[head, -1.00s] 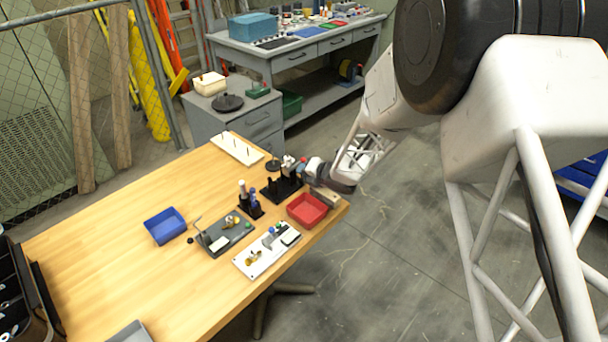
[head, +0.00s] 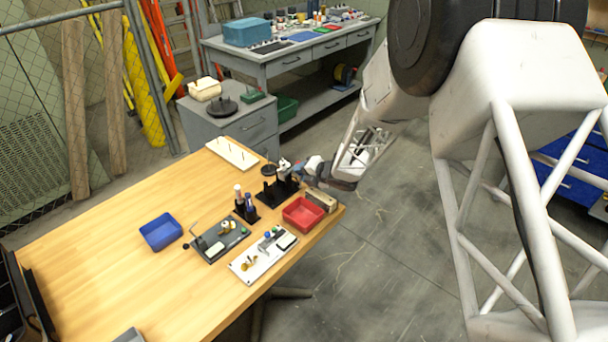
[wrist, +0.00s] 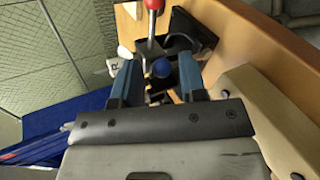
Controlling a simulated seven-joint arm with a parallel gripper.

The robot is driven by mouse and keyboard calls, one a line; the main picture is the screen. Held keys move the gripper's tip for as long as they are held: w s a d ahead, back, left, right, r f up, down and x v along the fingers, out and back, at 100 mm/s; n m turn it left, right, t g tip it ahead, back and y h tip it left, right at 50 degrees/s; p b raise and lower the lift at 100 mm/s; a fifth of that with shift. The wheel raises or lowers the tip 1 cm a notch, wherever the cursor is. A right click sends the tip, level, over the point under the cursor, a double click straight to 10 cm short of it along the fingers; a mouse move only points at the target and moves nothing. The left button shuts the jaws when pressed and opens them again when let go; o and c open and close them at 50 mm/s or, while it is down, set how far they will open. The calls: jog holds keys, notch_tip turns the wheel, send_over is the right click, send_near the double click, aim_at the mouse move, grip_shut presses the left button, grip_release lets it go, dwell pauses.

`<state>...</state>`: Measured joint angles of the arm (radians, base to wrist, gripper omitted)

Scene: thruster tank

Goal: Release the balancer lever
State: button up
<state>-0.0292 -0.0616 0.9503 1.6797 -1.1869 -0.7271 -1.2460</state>
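My gripper (head: 283,168) is over the black tool rack (head: 270,193) at the table's far right corner. In the wrist view my gripper (wrist: 159,72) has its two blue fingers apart. A blue ball (wrist: 161,68) shows between them; I cannot tell whether it touches either finger. A tool or rod with a red handle (wrist: 153,5) and metal shaft stands just beyond the fingers. A grey plate (head: 212,252) on the table carries a bent rod (head: 195,228) and small parts. I cannot tell for certain which part is the balancer lever.
A red bin (head: 304,214) and a wooden block (head: 322,200) lie close to my gripper at the table edge. A white fixture board (head: 250,270), a black holder with bottles (head: 246,210) and a blue bin (head: 160,232) are nearby. The left tabletop (head: 90,260) is clear.

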jog(key=shift+o, duration=1.2)
jog(key=shift+w, duration=0.1)
jog(key=shift+s+d, duration=0.15)
jog(key=shift+s, duration=0.1)
jog(key=shift+v, duration=3.7)
jog(key=shift+w+r, duration=0.1)
jog(key=shift+r, duration=0.1)
